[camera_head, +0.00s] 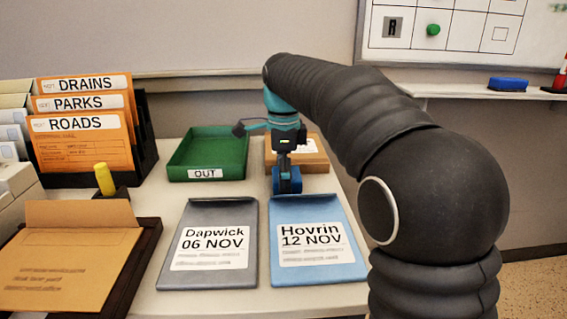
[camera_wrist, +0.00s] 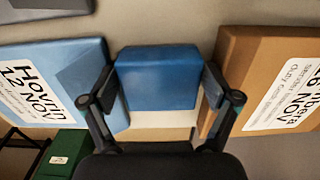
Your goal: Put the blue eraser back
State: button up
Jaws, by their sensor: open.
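A blue eraser (camera_head: 508,84) with a dark underside lies on the white ledge (camera_head: 455,91) below the whiteboard, at the upper right. A second blue block (camera_head: 287,181) is at my gripper on the table, just behind the Hovrin folder (camera_head: 318,246). In the wrist view this blue block (camera_wrist: 158,78) sits between my two open fingers, with little room on either side; I cannot tell if they touch it. My gripper (camera_head: 285,165) points down over the table, far left of the ledge. The block's underside is hidden.
A green OUT tray (camera_head: 176,158) is left of my gripper and a brown labelled folder (camera_head: 312,160) is close behind it. The Dapwick folder (camera_head: 210,240) lies left of Hovrin. A file rack (camera_head: 146,140) stands far left. A red-capped marker (camera_head: 561,75) is beside the ledge eraser.

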notch_tip(320, 180, up, 10)
jog(key=shift+w+r+p, duration=0.1)
jog(key=shift+r+p, duration=0.05)
jog(key=shift+p, duration=0.75)
jog(key=shift+r, duration=0.9)
